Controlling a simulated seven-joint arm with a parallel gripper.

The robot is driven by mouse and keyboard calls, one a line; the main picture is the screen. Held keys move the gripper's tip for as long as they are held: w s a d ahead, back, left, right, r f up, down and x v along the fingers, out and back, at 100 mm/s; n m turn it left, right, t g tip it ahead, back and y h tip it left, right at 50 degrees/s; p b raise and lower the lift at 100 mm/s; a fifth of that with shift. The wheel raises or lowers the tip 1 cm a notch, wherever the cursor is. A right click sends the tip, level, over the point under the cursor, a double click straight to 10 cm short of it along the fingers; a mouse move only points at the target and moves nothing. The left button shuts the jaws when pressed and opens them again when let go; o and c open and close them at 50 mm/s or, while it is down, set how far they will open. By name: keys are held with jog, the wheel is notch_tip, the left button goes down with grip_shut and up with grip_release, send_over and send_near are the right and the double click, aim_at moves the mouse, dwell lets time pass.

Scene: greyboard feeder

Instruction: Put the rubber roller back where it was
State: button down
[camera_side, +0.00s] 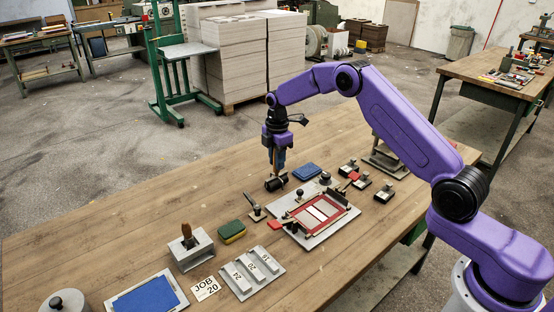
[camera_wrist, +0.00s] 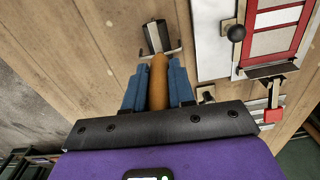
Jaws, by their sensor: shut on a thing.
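The rubber roller has a dark cylinder and an orange-brown wooden handle. Its dark cylinder (camera_side: 276,183) shows below my gripper (camera_side: 278,160) in the side view, at or just above the wooden table; I cannot tell if it touches. In the wrist view the wooden handle (camera_wrist: 158,85) lies between the blue fingers of my gripper (camera_wrist: 158,80), which is shut on it. The cylinder (camera_wrist: 156,37) and its metal frame show beyond the fingertips. No marked resting place for the roller is clear in either view.
A grey plate with a red frame (camera_side: 318,213) and black knobs stands right of the roller. A blue pad (camera_side: 307,171) lies close to it. Table left of the roller is clear.

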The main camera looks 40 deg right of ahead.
jog(key=shift+f, duration=0.1)
jog(key=c, duration=0.9)
grip_release()
jog(key=shift+c, duration=0.2)
notch_tip(320, 180, up, 12)
jog(key=shift+r, duration=0.15)
jog(key=s+a+r+m, duration=0.1)
jog(key=s+a+r, duration=0.2)
jog(key=s+a, duration=0.5)
jog(key=s+a+r+m, duration=0.15)
jog(key=s+a, duration=0.25)
jog(key=s, duration=0.9)
jog(key=s+d+f+m, duration=0.1)
jog(key=s+d, duration=0.2)
jog(key=s, duration=1)
jog(key=s+d+f+m, duration=0.1)
jog(key=s+d, duration=0.3)
jog(key=s, duration=0.9)
jog(key=shift+f, duration=0.35)
